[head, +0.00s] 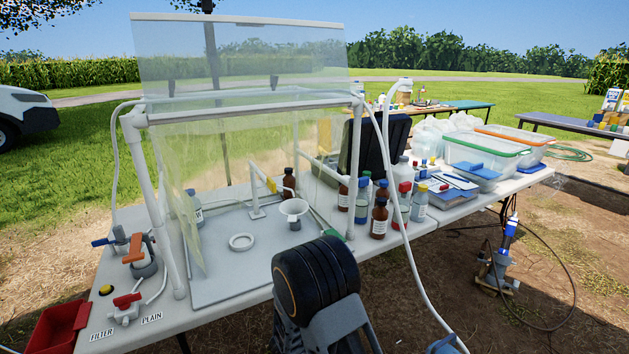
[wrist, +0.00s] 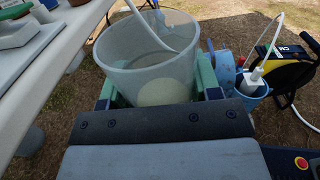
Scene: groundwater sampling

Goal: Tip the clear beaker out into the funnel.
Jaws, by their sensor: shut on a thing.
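The clear beaker (wrist: 140,60) fills the middle of the wrist view, a wide translucent cup with its open rim toward the camera. My gripper (wrist: 158,84) is shut on it, with a greenish finger on each side. A pale round patch shows low in the beaker; I cannot tell whether it is liquid or the base. The white funnel (head: 294,207) stands inside the clear-walled enclosure in the head view, mouth up, toward the right of the tray. The beaker is over the ground beside the table, apart from the funnel. My gripper and the beaker do not show in the head view.
A clear enclosure with a white pipe frame (head: 160,215) surrounds the funnel. A white ring (head: 242,242) lies on the tray. Brown bottles (head: 379,217) stand to the right. A white hose (head: 400,215) hangs down the front; a white tube (wrist: 150,28) crosses the beaker's mouth area.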

